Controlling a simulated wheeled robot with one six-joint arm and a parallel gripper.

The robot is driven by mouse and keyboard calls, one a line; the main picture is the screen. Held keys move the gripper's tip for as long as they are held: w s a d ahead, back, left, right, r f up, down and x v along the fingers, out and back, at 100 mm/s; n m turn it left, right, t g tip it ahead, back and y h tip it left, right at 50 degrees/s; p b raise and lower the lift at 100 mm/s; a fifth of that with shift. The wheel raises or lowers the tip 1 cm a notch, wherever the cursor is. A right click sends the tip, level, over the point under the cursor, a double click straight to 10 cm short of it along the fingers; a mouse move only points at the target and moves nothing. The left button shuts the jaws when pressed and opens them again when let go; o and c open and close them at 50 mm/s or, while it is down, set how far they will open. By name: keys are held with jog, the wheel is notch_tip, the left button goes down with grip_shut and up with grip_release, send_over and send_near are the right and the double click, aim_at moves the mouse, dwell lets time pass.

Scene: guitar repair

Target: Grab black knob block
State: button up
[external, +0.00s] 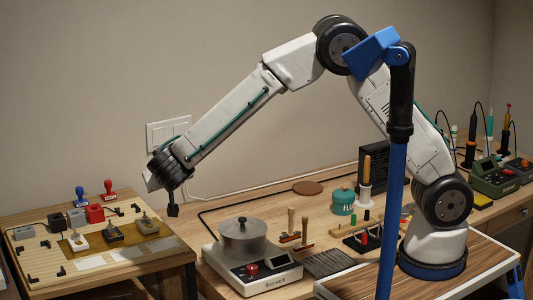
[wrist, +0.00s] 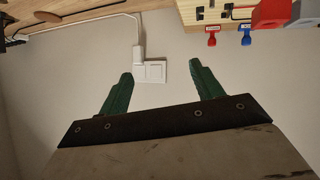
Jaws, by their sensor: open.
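The black knob block (external: 114,232) sits on the brown mat at the left, with a metal knob on top. It stands between a white knob block (external: 80,241) and a tan knob block (external: 147,223). My gripper (wrist: 161,80) is open and empty in the wrist view, its two green fingers well apart against the wall. In the external view the arm's end hangs above and to the right of the blocks, with the fingers not clearly visible. The black knob block cannot be made out in the wrist view.
Grey and red boxes (external: 95,213) stand behind the blocks. Red and blue stamps (external: 80,197) stand farther back. A scale with a metal pot (external: 243,240) is on the bench to the right, beyond a gap. A wall switch plate (wrist: 150,71) is behind.

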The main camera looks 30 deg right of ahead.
aim_at(115, 235)
jog(key=s+a+f+y, duration=0.1)
jog(key=s+a+f, duration=0.1)
jog(key=a, duration=0.3)
jog(key=s+a+f+t+y, duration=0.1)
jog(key=s+a+f, duration=0.2)
jog(key=a, duration=0.1)
jog(key=s+a+f+n+t+y, duration=0.1)
jog(key=s+a+f, duration=0.2)
jog(key=a, duration=0.2)
jog(key=shift+a+y, duration=0.35)
jog(key=shift+y, duration=0.05)
jog(key=shift+a+f, duration=0.15)
jog(key=shift+a, duration=0.1)
jog(key=x, duration=0.7)
jog(key=shift+w+d+f, duration=0.1)
jog(key=shift+w+f, duration=0.05)
jog(key=shift+w, duration=0.05)
jog(key=c, duration=1.1)
